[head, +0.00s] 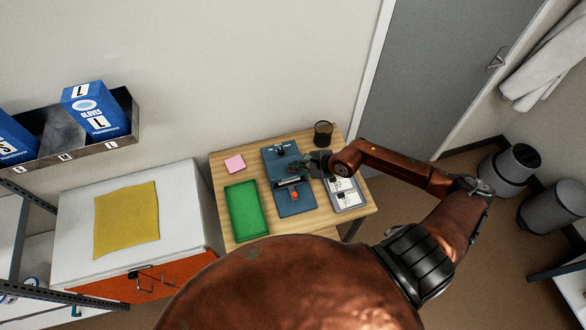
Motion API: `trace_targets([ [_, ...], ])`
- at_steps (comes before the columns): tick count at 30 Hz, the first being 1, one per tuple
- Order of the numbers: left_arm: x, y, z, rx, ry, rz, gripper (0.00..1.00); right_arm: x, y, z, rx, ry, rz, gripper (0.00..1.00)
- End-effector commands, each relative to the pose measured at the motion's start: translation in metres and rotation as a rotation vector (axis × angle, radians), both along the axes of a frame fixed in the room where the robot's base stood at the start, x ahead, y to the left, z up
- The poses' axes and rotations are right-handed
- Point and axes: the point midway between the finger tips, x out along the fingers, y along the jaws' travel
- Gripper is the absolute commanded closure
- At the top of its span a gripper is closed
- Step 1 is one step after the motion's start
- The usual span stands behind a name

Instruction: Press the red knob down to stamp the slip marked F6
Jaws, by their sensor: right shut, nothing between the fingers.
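A red knob (294,196) shows near the front of a blue board (290,209) on the wooden table. A dark stamping device (289,182) lies just behind the knob on the board. My right gripper (308,168) is shut and empty. It appears over the right side of the board, behind and to the right of the knob, apart from it. White slips or cards with dark marks (343,186) lie on a grey tray (349,208) to the right. Their marks are too small to read, so I cannot tell which is F6. My left gripper is out of view.
A green tray (246,211) lies left of the board, with a pink note pad (234,164) behind it. A dark mesh cup (323,133) stands at the back right. Another small device (280,150) sits at the board's back. A white cabinet (75,243) stands left.

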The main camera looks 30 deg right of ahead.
Motion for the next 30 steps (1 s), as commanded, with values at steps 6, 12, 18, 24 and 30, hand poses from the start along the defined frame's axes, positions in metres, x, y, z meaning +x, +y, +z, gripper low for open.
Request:
trace_targets([
  [6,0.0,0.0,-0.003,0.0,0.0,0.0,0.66,-0.001,0.0,-0.004,-0.001,0.002,0.0,1.0],
  [12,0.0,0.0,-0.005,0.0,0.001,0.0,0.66,-0.001,0.0,-0.007,-0.001,0.002,0.0,1.0],
  [18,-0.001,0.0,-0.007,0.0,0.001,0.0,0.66,-0.001,-0.001,-0.009,-0.001,0.002,0.0,1.0],
  [24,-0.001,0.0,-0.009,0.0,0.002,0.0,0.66,-0.001,-0.001,-0.012,-0.002,0.003,-0.001,1.0],
  [30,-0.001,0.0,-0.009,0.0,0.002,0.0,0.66,-0.001,-0.001,-0.012,-0.002,0.003,-0.001,1.0],
])
